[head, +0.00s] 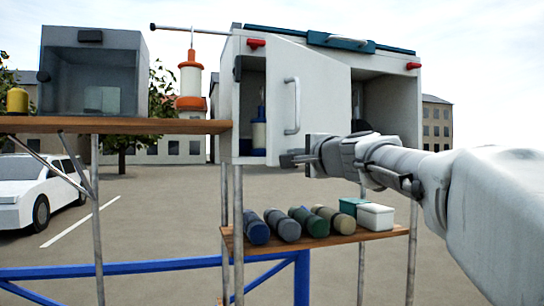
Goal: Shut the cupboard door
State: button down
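The white cupboard (247,45) stands at centre, above a lower wooden shelf. Its white door (325,95) stands ajar, with dark openings showing to its left and right. A pale vertical bar handle (293,106) is on the door's left part. My gripper (290,159) reaches in from the right, its tips just below the handle near the door's lower edge. It holds nothing that I can see. Its fingers are small and seen from the side, so their gap is unclear, and I cannot tell whether they touch the door. My arm hides the door's lower right part.
A blue bottle (259,131) stands inside the left opening. The lower shelf (341,240) holds several dark rolls and a white box (375,217). An orange-and-white lantern (190,82) hangs left of the cupboard.

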jog(key=w+a+p, duration=0.3)
jog(key=w+a, duration=0.4)
jog(key=w, duration=0.2)
jog(key=shift+w, duration=0.25)
jog(key=shift+a, duration=0.1)
